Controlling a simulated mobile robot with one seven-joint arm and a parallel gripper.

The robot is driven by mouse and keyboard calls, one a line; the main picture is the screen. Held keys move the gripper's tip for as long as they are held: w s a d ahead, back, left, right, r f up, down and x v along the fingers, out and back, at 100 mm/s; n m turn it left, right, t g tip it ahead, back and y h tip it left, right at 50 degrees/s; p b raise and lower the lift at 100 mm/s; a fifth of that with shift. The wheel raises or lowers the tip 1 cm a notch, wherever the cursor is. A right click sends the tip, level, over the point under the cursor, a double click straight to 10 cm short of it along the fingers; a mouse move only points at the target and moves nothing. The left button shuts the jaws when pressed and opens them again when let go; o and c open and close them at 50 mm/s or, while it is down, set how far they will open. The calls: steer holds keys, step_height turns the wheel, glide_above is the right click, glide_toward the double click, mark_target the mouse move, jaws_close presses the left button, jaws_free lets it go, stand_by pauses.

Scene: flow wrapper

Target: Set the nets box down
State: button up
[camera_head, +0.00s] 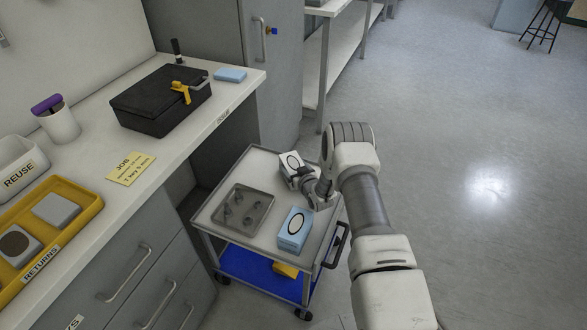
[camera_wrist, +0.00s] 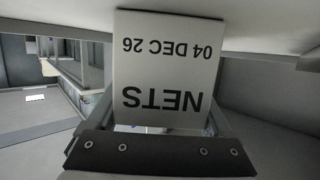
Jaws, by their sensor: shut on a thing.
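The nets box is white with a dark oval on its face and shows in the head view (camera_head: 288,165) at the far right part of the cart top. In the wrist view its label (camera_wrist: 165,65) reads NETS, 04 DEC 26, upside down. My gripper (camera_head: 306,181) is shut on the box from the near right side, with a finger at either side of it. The grey cart (camera_head: 262,157) has a flat top beneath the box. I cannot tell whether the box touches the cart top.
A blue box (camera_head: 295,229) with an oval and a grey tray (camera_head: 244,208) with several small pegs stand on the cart. The cart's dark handle (camera_head: 337,246) is at the right. Left, the counter holds a black case (camera_head: 158,99) and a yellow returns tray (camera_head: 78,218).

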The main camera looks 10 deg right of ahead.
steer(key=shift+f, duration=0.15)
steer(key=o, duration=1.2)
steer(key=shift+r, duration=0.2)
